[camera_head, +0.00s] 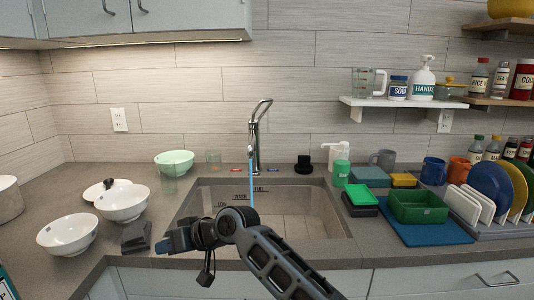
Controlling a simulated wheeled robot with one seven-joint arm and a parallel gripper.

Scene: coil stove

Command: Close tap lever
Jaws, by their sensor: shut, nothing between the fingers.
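The chrome tap (258,128) stands upright behind the sink (300,205), its curved spout facing forward. A blue stream of water (251,185) runs from the spout down into the basin. The tap's lever is too small to make out clearly. Small red and blue marks lie on the counter either side of the tap base. My gripper (166,246) is shut and empty at the sink's front left edge, pointing left. It is well in front of the tap and not touching it. My arm covers part of the sink's front.
White bowls (68,235) stand on the left counter, near a dark block (136,237). A mint bowl (174,160) and a glass are behind the sink's left. A green tub (417,207), a dish rack with plates (490,187) and mugs crowd the right. A shelf (400,102) hangs above.

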